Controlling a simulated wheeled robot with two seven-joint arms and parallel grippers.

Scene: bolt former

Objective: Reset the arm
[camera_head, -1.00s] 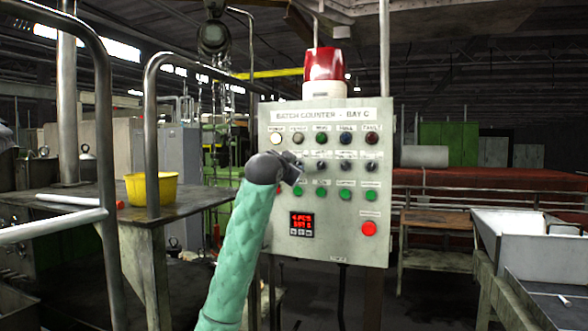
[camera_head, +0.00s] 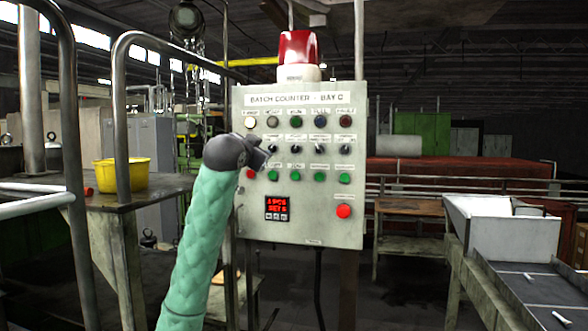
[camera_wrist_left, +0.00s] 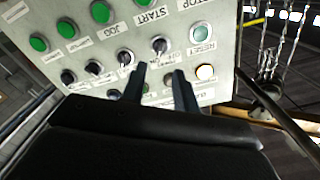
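The grey batch counter panel (camera_head: 300,220) stands upright ahead of me. It carries rows of lamps, black knobs and green buttons, with a red button (camera_head: 343,211) at lower right. My left arm wears a green sleeve. Its gripper (camera_head: 262,158) is in front of the panel's left part. In the left wrist view the fingers (camera_wrist_left: 159,73) are apart with nothing between them. They point at the panel near the knobs. A pale button labelled RESET (camera_wrist_left: 202,33) shows beside them; in the head view the gripper hides that area. I cannot tell whether a finger touches the panel. My right gripper is out of view.
A red beacon (camera_head: 298,47) tops the panel. Metal rails (camera_head: 122,120) and a table with a yellow bucket (camera_head: 120,174) stand at left. A wooden bench (camera_head: 410,207) and a white chute (camera_head: 505,230) are at right.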

